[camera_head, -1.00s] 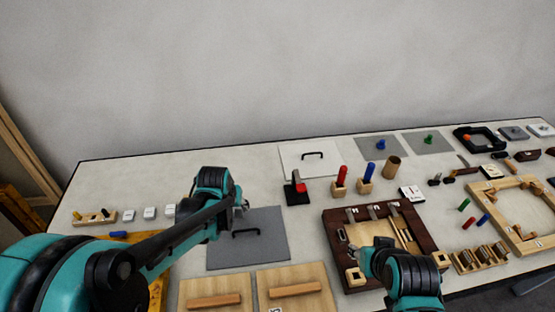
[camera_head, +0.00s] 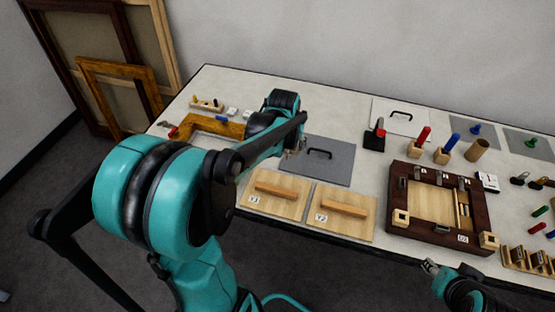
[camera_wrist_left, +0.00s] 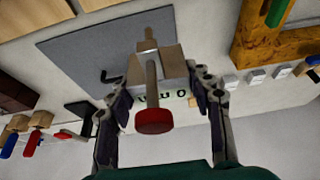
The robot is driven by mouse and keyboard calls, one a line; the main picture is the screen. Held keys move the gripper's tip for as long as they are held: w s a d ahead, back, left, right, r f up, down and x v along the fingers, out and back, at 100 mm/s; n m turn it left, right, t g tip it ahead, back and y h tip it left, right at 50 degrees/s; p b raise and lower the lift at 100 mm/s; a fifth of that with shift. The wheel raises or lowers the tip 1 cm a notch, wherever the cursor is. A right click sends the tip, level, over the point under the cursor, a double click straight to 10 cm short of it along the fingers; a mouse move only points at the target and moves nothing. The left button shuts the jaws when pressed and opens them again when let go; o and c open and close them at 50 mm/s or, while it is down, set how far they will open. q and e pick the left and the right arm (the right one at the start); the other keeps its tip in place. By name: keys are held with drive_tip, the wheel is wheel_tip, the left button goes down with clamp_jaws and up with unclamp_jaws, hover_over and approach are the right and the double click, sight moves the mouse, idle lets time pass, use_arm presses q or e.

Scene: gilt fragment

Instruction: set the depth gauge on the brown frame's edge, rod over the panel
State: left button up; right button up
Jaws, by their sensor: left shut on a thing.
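My left gripper (camera_head: 295,148) is beside the upper left corner of the grey mat in the head view. In the left wrist view (camera_wrist_left: 163,88) it is shut on the depth gauge (camera_wrist_left: 172,58), a pale block with a metal rod and a red knob (camera_wrist_left: 154,121). The gauge is too small to make out in the head view. The dark brown frame (camera_head: 399,205) lies on the table at the right, around a pale wooden panel (camera_head: 428,200). My right gripper (camera_head: 431,267) is off the table's front edge, below the brown frame; its jaws are unclear.
The grey mat with a black handle (camera_head: 333,173) lies between my left gripper and the brown frame. Two wooden boards with bar handles (camera_head: 272,190) lie along the front. An orange-brown wooden corner piece (camera_head: 213,127) lies left. Blocks with red and blue pegs (camera_head: 447,149) stand behind the frame.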

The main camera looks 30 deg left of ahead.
use_arm(q)
drive_tip(key=a+f, duration=0.1)
drive_tip(key=a, duration=0.1)
drive_tip(key=s+a+f+b, duration=0.1)
drive_tip(key=a+f, duration=0.1)
drive_tip(key=a, duration=0.1)
drive_tip(key=a+f+b, duration=0.1)
drive_tip(key=a, duration=0.1)
drive_tip(key=shift+s+a+f, duration=0.25)
drive_tip(key=shift+a+f, duration=0.1)
drive_tip(key=shift+f, duration=0.05)
drive_tip(key=shift+f+b, duration=1.15)
drive_tip(key=shift+f, duration=0.85)
drive_tip(key=shift+f, duration=0.2)
drive_tip(key=o, duration=1.2)
drive_tip(key=shift+o, duration=0.2)
drive_tip(key=shift+r, duration=0.1)
